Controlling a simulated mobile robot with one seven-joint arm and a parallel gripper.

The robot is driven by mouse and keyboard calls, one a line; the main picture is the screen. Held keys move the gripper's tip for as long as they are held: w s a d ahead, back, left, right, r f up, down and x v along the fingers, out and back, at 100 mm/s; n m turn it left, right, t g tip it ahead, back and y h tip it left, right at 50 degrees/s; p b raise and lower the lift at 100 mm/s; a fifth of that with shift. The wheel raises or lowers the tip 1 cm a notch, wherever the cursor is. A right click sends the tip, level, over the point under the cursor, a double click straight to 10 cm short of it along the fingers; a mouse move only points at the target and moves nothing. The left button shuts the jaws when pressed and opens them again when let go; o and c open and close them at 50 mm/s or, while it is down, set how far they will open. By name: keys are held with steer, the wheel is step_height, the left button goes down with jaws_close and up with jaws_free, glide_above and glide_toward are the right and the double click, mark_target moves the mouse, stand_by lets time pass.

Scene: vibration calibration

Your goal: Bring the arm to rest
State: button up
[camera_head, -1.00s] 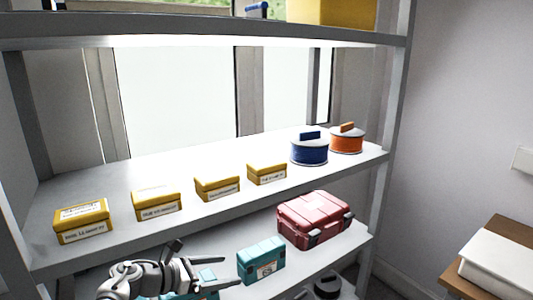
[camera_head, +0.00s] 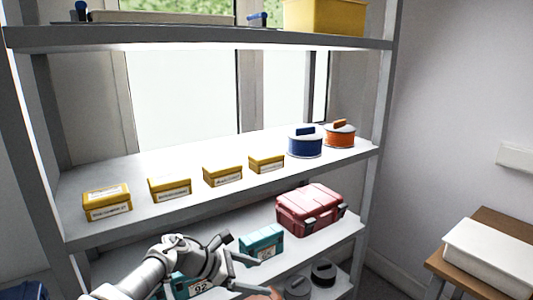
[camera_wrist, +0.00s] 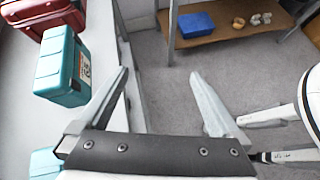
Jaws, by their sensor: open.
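My arm reaches in from the lower left of the head view, with my gripper (camera_head: 255,273) in front of the shelf unit's lower shelf. In the wrist view my gripper (camera_wrist: 160,75) has its two fingers wide apart with nothing between them, above grey floor. A teal box (camera_head: 262,243) stands on the lower shelf just behind the gripper; it also shows left of the fingers in the wrist view (camera_wrist: 58,75). A second teal box (camera_head: 197,288) is partly hidden by my arm.
A red case (camera_head: 311,209) sits on the lower shelf. The middle shelf (camera_head: 130,165) holds several yellow boxes, a blue spool (camera_head: 305,145) and an orange spool (camera_head: 340,136). A brown table (camera_head: 440,262) stands right. In the wrist view, a blue bin (camera_wrist: 196,25) lies beyond the gripper.

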steer(key=s+d+r+m+g+y+p, duration=0.25)
steer(key=s+d+m+g+y, duration=0.35)
steer(key=d+m, duration=0.4)
steer(key=s+d+r+m+t+y+p, duration=0.1)
steer(key=s+d+r+m+t, duration=0.1)
steer(key=s+r, duration=0.4)
steer(key=s+d+r+m+t+y+p, duration=0.1)
steer(key=s+d+r+m+t+y, duration=0.1)
steer(key=s+r+m, duration=0.3)
steer(key=s+d+r+m+t+y+p, duration=0.1)
steer(key=s+d+r+m+t, duration=0.1)
steer(key=s+r, duration=0.7)
steer(key=shift+d+r+m+t, duration=0.3)
steer(key=shift+d+m+t, duration=0.05)
steer(key=shift+m+t, duration=0.5)
